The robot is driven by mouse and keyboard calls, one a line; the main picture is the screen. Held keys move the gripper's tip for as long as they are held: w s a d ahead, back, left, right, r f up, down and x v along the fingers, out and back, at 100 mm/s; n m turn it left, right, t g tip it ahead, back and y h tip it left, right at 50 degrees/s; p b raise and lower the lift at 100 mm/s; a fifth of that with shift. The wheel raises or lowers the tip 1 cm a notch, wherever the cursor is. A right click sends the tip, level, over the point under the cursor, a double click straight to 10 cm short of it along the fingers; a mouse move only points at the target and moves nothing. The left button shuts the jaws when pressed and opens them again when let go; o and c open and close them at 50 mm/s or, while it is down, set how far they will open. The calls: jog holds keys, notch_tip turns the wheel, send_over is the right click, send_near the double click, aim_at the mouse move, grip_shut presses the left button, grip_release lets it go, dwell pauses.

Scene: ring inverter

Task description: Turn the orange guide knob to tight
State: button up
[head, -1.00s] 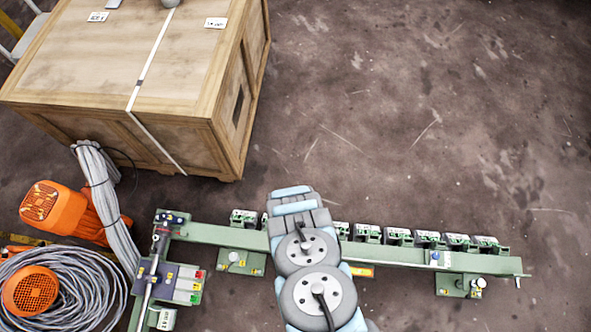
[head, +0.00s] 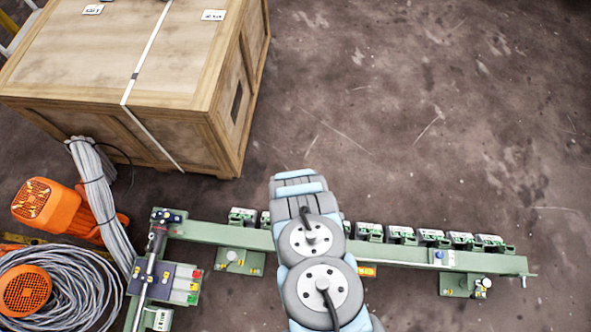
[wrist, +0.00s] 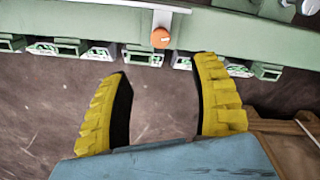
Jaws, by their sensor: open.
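The orange guide knob (wrist: 160,38) shows in the wrist view as a small round cap on a light bracket at the edge of the green rail (wrist: 100,20). My gripper (wrist: 160,80) has two yellow ribbed fingers spread wide apart, with nothing between them. The knob lies beyond the fingertips, roughly in line with the gap between them and apart from both. In the head view my arm covers the middle of the green rail (head: 415,254), and I cannot make out the knob or the fingers there.
Several green-and-grey guide blocks (head: 402,235) line the rail's far side. A wooden crate (head: 130,60) stands at upper left. Orange motors (head: 45,205) and a coil of grey cable (head: 80,285) lie at left. The floor at upper right is clear.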

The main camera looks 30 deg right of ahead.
notch_tip(320, 180, down, 8)
jog(key=b, duration=0.6)
jog(key=shift+f+b, duration=1.2)
jog(key=shift+f, duration=1.5)
grip_shut()
